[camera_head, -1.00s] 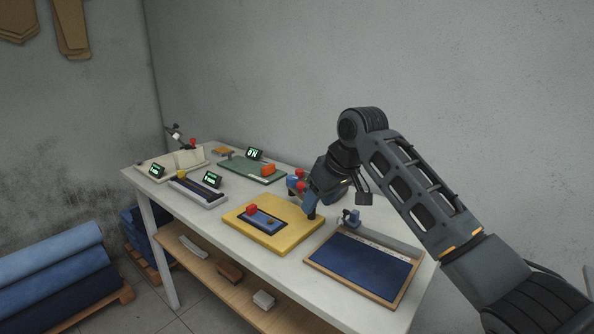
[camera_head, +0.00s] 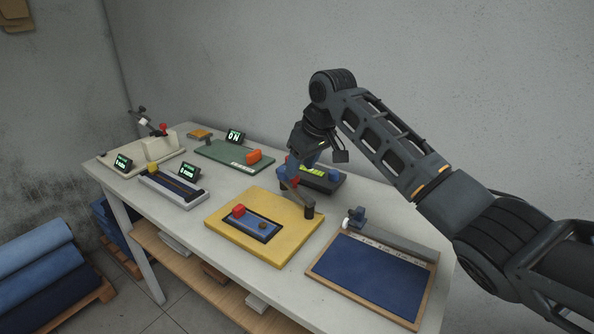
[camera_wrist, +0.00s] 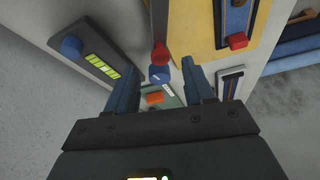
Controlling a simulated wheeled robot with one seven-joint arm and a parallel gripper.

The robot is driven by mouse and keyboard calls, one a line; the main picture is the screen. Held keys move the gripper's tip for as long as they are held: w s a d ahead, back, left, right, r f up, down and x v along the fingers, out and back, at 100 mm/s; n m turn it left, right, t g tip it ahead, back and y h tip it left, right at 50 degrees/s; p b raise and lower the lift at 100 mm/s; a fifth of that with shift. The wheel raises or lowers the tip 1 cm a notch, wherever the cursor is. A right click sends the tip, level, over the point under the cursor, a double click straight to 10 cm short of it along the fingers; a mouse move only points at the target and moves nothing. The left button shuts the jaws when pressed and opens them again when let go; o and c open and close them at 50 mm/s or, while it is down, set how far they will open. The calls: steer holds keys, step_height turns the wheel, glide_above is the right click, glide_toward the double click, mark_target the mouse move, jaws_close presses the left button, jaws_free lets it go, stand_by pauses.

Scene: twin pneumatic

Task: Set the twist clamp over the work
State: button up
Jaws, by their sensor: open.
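A twist clamp stands at the back edge of the yellow board (camera_head: 225,221). Its brown-grey arm (camera_head: 301,200) lies over the board's back right corner and ends in a dark round tip (camera_head: 308,211). A red knob (camera_wrist: 160,53) and a blue knob (camera_wrist: 159,74) show by the arm in the wrist view. The work looks like the dark blue plate (camera_head: 258,227) on the board, with a red block (camera_head: 239,210) at its left end. My gripper (camera_wrist: 160,88) is open and empty, above and beside the clamp, with the blue knob in the gap seen between its fingers. Contact cannot be told.
A dark box with lit green bars (camera_wrist: 103,66) and a blue knob stands close behind the clamp. A framed blue panel (camera_head: 372,274) lies to the right. A green board with an orange block (camera_head: 254,156) and other fixtures (camera_head: 172,187) stand left.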

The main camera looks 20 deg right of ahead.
mark_target(298, 179)
steer(key=shift+x, duration=1.75)
jaws_close()
